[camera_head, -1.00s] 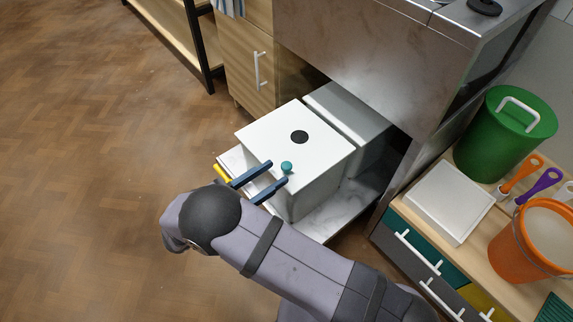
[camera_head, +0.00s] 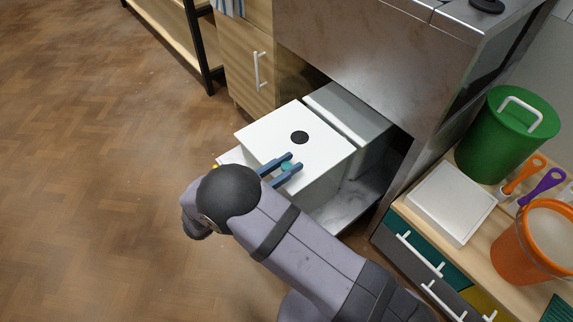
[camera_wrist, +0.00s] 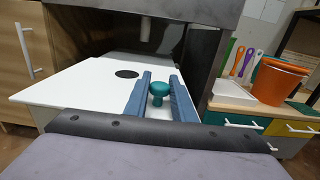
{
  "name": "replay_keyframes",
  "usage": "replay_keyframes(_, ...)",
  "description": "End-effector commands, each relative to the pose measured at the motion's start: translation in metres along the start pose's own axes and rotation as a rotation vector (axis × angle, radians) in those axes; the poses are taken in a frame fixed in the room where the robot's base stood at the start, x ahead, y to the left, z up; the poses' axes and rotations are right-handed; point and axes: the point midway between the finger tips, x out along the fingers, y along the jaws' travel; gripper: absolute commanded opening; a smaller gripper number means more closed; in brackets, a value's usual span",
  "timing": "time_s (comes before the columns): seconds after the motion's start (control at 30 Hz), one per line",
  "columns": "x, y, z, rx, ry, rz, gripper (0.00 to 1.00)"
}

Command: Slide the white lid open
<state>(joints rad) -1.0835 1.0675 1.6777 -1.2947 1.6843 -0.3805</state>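The white lid (camera_head: 314,153) lies flat on top of a pale box on a pull-out shelf under a metal hood. It has a black round spot (camera_head: 299,137) and a small teal knob (camera_wrist: 158,89). My gripper (camera_head: 294,163) is over the lid with its two blue fingers on either side of the knob. In the wrist view the gripper (camera_wrist: 160,82) shows gaps between the knob and both fingers, so it is open around the knob. The knob is partly hidden by the fingers in the head view. The lid covers the front box.
A second grey-white box (camera_head: 350,112) stands directly behind the lidded box, under the metal hood (camera_head: 370,60). To the right, a counter holds a white tray (camera_head: 451,203), a green bin (camera_head: 507,130) and an orange bucket (camera_head: 535,240). The wooden floor at left is clear.

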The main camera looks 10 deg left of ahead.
Motion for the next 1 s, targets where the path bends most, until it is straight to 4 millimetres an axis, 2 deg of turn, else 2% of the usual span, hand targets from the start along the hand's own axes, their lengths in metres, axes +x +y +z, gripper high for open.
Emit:
replay_keyframes(0.17,0.005,0.000,0.001,0.000,-0.001,-0.002,0.00)
replay_keyframes(0.43,0.045,0.000,0.002,0.000,-0.001,-0.002,0.00)
replay_keyframes(0.73,0.047,0.000,0.000,0.001,0.000,0.000,0.00)
replay_keyframes(0.77,0.047,0.000,0.000,0.001,0.000,0.000,0.27)
replay_keyframes(0.8,0.047,0.000,0.000,0.001,0.000,0.000,0.37)
replay_keyframes(0.83,0.047,0.000,0.000,0.001,0.000,0.000,0.40)
replay_keyframes(1.0,0.047,0.000,0.000,0.000,0.000,0.000,0.40)
